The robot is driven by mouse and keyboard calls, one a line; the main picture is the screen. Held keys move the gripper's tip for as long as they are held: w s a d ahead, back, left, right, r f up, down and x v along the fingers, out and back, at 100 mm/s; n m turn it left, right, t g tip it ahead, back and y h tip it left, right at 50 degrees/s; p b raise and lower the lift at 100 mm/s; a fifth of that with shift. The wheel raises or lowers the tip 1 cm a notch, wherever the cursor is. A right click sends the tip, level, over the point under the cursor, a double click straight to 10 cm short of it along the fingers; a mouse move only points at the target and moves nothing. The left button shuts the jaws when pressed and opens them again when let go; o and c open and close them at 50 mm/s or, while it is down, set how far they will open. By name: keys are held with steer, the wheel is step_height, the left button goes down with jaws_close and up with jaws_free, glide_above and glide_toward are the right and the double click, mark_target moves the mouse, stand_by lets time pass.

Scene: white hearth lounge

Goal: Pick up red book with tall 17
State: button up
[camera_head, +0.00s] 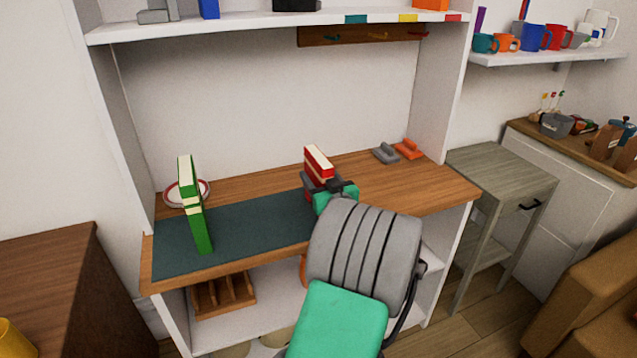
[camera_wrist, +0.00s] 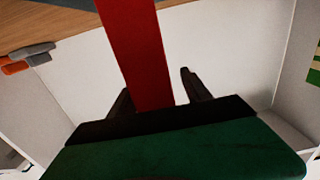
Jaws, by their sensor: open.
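The red book (camera_head: 319,164) stands upright on the wooden desk, with cream bands across its top edge. It also shows in the wrist view (camera_wrist: 137,50), where its red side runs down between my two fingers. My gripper (camera_head: 324,185) is at the book, and its fingers also show in the wrist view (camera_wrist: 158,95). The fingers are open, one on each side of the book. I cannot tell whether either finger touches it. The lower part of the book is hidden behind my gripper in the head view.
A green book (camera_head: 195,215) stands on the dark mat (camera_head: 255,228) at the left, near a red-rimmed plate (camera_head: 173,193). Grey (camera_head: 385,153) and orange (camera_head: 408,149) objects lie at the desk's back right. A shelf (camera_head: 270,27) spans above.

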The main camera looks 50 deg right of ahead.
steer(key=shift+w+d, duration=0.15)
jaws_close()
stand_by(0.5)
stand_by(0.8)
steer(key=shift+r, duration=0.1)
